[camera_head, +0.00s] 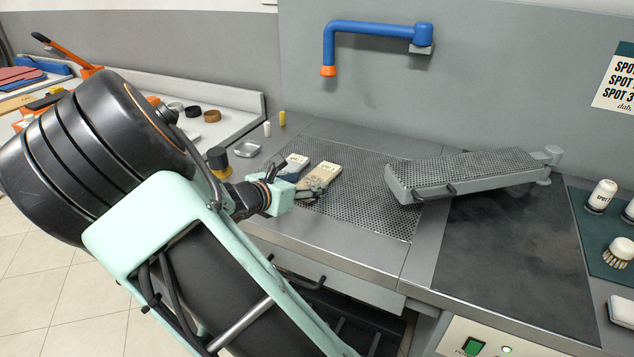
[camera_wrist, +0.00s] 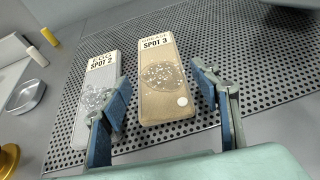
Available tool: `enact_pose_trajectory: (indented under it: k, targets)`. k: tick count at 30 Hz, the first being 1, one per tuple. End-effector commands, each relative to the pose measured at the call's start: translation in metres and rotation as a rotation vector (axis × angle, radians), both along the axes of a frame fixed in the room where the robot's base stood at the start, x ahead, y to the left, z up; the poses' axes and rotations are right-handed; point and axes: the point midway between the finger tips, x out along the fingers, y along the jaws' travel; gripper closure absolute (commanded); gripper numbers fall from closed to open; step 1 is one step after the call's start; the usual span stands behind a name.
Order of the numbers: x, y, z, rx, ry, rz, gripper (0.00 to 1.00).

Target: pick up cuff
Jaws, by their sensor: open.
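Two flat cuff-like pieces lie side by side on the perforated board (camera_head: 375,205). The beige one, marked SPOT 3 (camera_wrist: 165,97), has a pale speckled patch and a small white dot. The grey-blue one, marked SPOT 2 (camera_wrist: 99,72), is to its left. In the head view the beige piece (camera_head: 327,170) lies right of the grey-blue piece (camera_head: 296,160). My gripper (camera_wrist: 162,92) is open and empty, with its blue-padded fingers apart. In the wrist view the beige piece shows between them; the left finger overlaps the grey-blue piece. I cannot tell the height above them.
A small metal dish (camera_head: 246,149) and two small pegs, white (camera_head: 267,129) and yellow (camera_head: 282,119), stand left of the board. A grey sleeve-shaped perforated arm (camera_head: 465,170) rises at right. A blue spout (camera_head: 375,28) hangs from the back wall. The dark panel (camera_head: 510,260) is clear.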

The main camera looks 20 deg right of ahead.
Motion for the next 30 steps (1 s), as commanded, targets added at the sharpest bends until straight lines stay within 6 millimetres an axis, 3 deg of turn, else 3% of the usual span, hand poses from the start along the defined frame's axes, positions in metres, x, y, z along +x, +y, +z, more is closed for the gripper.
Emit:
enact_pose_trajectory:
  k: [6,14,23,30]
  targets:
    - [0.015,-0.023,-0.013,-0.001,-0.001,-0.002,0.44]
    - [0.017,-0.026,-0.013,0.000,-0.001,0.000,0.44]
    - [0.017,-0.026,-0.013,0.000,-0.001,0.000,0.73]
    - [0.017,-0.025,-0.012,0.000,-0.002,-0.001,0.73]
